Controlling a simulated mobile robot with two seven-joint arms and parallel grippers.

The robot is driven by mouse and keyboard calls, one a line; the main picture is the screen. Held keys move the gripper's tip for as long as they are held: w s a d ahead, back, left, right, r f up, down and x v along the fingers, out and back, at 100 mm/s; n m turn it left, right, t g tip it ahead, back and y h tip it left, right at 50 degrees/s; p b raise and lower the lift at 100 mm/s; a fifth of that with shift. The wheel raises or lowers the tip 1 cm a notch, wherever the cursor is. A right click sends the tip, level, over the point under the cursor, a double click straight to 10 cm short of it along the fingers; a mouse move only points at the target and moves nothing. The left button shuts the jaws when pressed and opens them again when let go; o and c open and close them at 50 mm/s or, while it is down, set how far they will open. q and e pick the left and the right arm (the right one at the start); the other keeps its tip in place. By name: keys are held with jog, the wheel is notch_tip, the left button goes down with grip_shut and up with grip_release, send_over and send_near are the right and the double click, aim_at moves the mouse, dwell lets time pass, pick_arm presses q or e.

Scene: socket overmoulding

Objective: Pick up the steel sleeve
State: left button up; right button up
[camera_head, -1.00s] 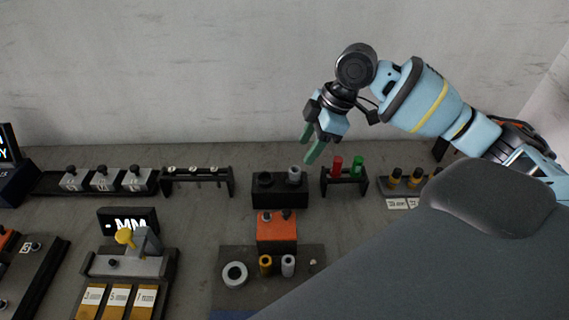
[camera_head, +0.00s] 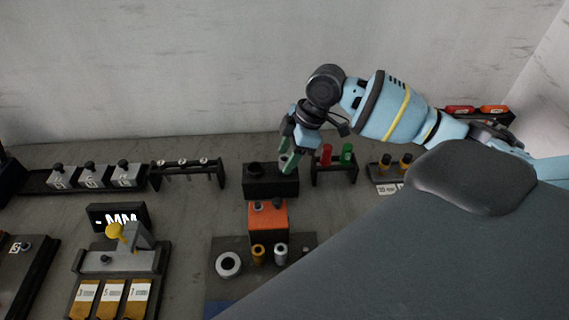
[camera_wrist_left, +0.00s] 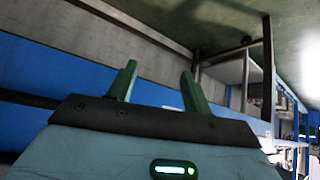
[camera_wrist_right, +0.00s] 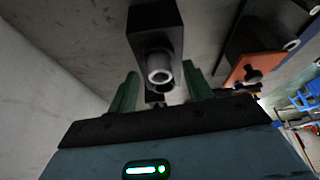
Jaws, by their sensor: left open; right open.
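A grey steel sleeve (camera_wrist_right: 158,72) stands on a black block (camera_head: 268,186), which also shows in the right wrist view (camera_wrist_right: 155,22). My right gripper (camera_head: 288,162) is over the right end of this block and covers the sleeve in the head view. In the right wrist view the right gripper (camera_wrist_right: 160,84) is open, with the sleeve between its green fingers; I cannot tell whether they touch it. My left gripper (camera_wrist_left: 158,70) is open and empty in the left wrist view, and is outside the head view.
An orange block (camera_head: 267,222) stands in front of the black block. A plate in front holds a white ring (camera_head: 228,264), a yellow sleeve (camera_head: 258,254) and another grey sleeve (camera_head: 281,253). A rack with red (camera_head: 326,154) and green (camera_head: 347,153) pieces stands close on the right.

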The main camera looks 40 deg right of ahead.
jog(key=shift+a+f, duration=0.1)
jog(key=shift+f, duration=0.15)
jog(key=c, duration=0.9)
jog(key=shift+r, duration=0.15)
jog(key=shift+r, duration=0.6)
notch_tip(320, 180, up, 2)
jog(key=shift+r, duration=0.25)
jog(key=s+a, duration=0.2)
jog(key=s, duration=0.3)
jog(key=s+a, duration=0.2)
jog(key=s, duration=0.3)
jog(key=s+a+r, duration=0.1)
jog(key=s+a, duration=0.1)
jog(key=s, duration=0.2)
jog(key=shift+s+p, duration=0.3)
jog(key=shift+s, duration=0.1)
